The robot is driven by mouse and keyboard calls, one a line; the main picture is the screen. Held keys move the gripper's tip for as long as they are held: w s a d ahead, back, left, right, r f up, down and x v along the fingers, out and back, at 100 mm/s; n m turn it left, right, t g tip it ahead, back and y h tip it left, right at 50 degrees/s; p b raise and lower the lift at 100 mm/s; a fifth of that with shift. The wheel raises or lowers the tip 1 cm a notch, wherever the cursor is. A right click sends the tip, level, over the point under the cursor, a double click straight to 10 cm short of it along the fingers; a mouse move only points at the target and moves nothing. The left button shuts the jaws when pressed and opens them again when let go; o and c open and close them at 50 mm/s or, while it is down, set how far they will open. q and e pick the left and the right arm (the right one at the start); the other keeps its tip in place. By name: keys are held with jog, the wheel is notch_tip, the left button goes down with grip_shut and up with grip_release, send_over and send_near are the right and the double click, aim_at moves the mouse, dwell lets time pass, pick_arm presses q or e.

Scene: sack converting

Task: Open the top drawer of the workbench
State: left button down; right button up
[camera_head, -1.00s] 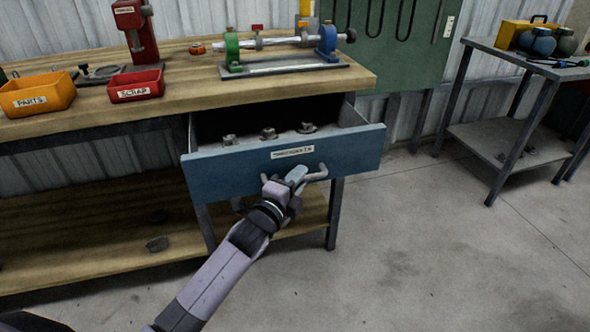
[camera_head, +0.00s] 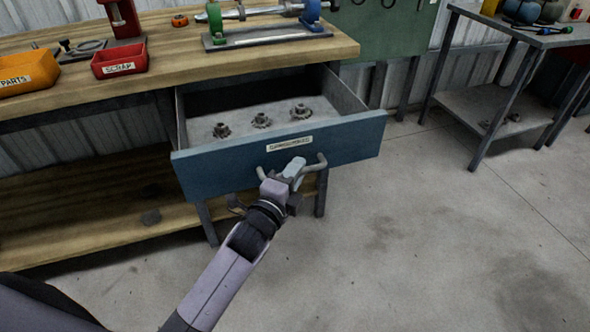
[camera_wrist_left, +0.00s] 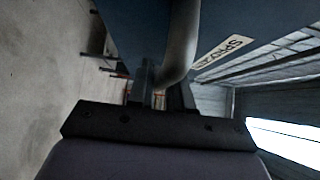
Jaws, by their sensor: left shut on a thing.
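The top drawer (camera_head: 225,174) of the workbench (camera_head: 255,52) is blue-fronted and stands well open, with its grey inside and several small metal parts in view. A pale label sits near the top of its front. The bar handle (camera_head: 319,166) runs across the front. My left gripper (camera_head: 290,172) is shut on this handle. In the left wrist view the handle (camera_wrist_left: 181,45) passes between the fingers of the gripper (camera_wrist_left: 163,92), close to the blue drawer front (camera_wrist_left: 133,25). My right gripper is not in view.
A red scrap bin (camera_head: 120,62) and an orange parts bin (camera_head: 25,72) stand on the benchtop, beside a red press (camera_head: 122,18). A lower wooden shelf (camera_head: 90,225) lies below. A grey side table (camera_head: 490,95) stands at right. The concrete floor in front is clear.

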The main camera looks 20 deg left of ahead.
pick_arm(q)
jog(key=c, duration=1.1)
grip_release()
jog(key=shift+s+a+p, duration=0.15)
jog(key=shift+s+a, duration=0.1)
jog(key=shift+s, duration=0.9)
jog(key=shift+s+a+p, duration=0.2)
jog(key=shift+s+a, duration=0.05)
jog(key=shift+s, duration=0.95)
jog(key=shift+s+a+p, duration=0.15)
jog(key=shift+s+a, duration=0.1)
jog(key=shift+s, duration=0.9)
jog(key=s+a+f+n+g, duration=0.2)
jog(key=s+f+n+g, duration=0.2)
jog(key=s+f+n, duration=0.4)
jog(key=s+a+f+n+g, duration=0.25)
jog(key=s+f+n, duration=0.35)
jog(key=s+n, duration=0.35)
jog(key=shift+g+y, duration=0.35)
jog(key=shift+y, duration=0.25)
jog(key=r+p, duration=0.3)
jog(key=p, duration=0.1)
jog(key=s+r+p, duration=0.1)
jog(key=r+p, duration=0.3)
jog(key=p, duration=0.1)
jog(key=a+r+p, duration=0.1)
jog(key=r+p, duration=0.3)
jog(key=p, duration=0.1)
jog(key=shift+s+r, duration=0.15)
jog(key=shift+s, duration=0.2)
